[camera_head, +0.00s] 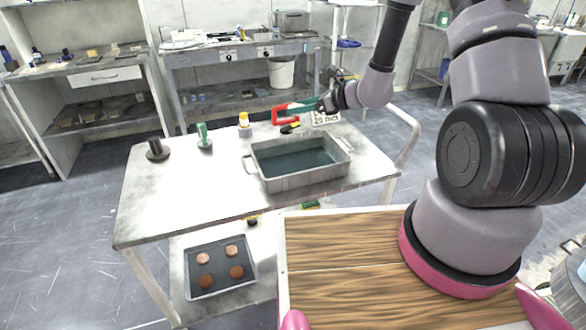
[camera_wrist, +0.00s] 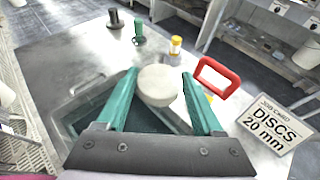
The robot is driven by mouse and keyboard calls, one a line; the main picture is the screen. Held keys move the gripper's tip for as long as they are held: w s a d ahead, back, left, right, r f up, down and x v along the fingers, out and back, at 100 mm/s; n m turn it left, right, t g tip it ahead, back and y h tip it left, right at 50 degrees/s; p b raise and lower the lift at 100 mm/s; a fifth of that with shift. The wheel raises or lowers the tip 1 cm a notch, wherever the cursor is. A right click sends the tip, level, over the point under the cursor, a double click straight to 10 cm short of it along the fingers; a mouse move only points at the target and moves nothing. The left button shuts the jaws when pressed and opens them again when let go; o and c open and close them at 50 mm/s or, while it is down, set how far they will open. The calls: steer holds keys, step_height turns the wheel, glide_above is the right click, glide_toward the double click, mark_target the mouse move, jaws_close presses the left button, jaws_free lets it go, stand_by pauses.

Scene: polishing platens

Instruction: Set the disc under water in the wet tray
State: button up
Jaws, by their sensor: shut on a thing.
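My gripper (camera_wrist: 158,78) has green fingers and is shut on a pale round disc (camera_wrist: 163,88), held between the fingertips in the wrist view. In the head view my gripper (camera_head: 308,104) is above the back edge of the table, behind the wet tray; I cannot make out the disc there. The wet tray (camera_head: 308,179) is a grey metal pan with dark teal water, standing on the table. In the wrist view part of it shows below and left of the fingers, partly hidden by my gripper. The disc is in the air, apart from the water.
A red handle (camera_wrist: 217,78) stands right of the disc, near a "DISCS 20 mm" sign (camera_wrist: 268,125). A yellow-topped bottle (camera_head: 244,124), a green-handled piece (camera_head: 203,137) and a black piece (camera_head: 157,150) stand on the table (camera_head: 190,195). Its left part is mostly clear.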

steer(key=s+a+f+n+g+y, duration=0.2)
steer(key=s+a+f+n+g, duration=0.25)
steer(key=s+a+f, duration=0.35)
glide_above(275, 172)
step_height(275, 172, down, 4)
steer(key=shift+s+a+r+g, duration=0.1)
steer(key=shift+s+r+g, duration=0.1)
steer(key=shift+g, duration=0.25)
steer(key=shift+w+f, duration=0.1)
steer(key=shift+f, duration=2.3)
steer(key=shift+f, duration=0.1)
steer(key=o, duration=1.2)
